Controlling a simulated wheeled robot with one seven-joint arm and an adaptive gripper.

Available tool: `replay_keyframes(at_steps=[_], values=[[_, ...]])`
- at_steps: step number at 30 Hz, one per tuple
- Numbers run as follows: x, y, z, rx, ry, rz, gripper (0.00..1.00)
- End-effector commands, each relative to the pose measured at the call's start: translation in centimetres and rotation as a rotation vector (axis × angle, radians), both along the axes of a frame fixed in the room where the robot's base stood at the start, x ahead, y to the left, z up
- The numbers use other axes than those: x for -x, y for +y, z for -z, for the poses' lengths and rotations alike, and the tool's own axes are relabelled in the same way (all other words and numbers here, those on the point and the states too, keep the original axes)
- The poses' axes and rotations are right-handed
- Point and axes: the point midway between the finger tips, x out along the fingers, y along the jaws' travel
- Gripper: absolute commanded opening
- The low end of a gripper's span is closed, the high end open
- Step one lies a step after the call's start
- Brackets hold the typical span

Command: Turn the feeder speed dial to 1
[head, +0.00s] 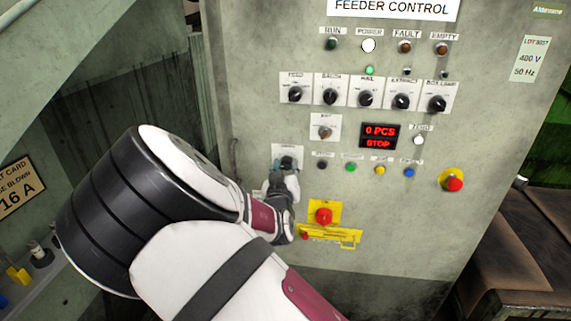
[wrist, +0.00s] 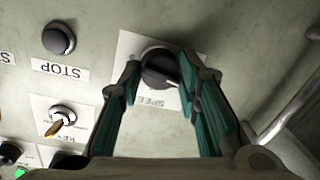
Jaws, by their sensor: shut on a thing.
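The feeder speed dial (wrist: 158,66) is a round black knob on a white plate marked "SPEE…" in the wrist view, where the picture is turned round. My gripper (wrist: 160,73) has its two teal-padded fingers on either side of the knob, shut on it. A pale pointer edge shows on the knob, but the number it points to cannot be read. In the head view the dial (head: 287,163) sits at the lower left of the feeder control panel, with my gripper (head: 284,176) against it, partly hiding its plate.
A row of black selector knobs (head: 366,98) is above. A key switch (head: 324,132) and a red display (head: 379,135) reading "0 PCS STOP" are to the upper right. Small push buttons (head: 350,167) sit to the right.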

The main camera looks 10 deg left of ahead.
Motion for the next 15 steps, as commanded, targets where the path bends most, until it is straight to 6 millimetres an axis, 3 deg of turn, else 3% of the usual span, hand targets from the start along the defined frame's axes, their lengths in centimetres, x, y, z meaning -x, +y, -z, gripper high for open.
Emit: replay_keyframes(at_steps=[15], values=[[-0.02,-0.07,-0.04,0.185,0.006,0.002,0.03]])
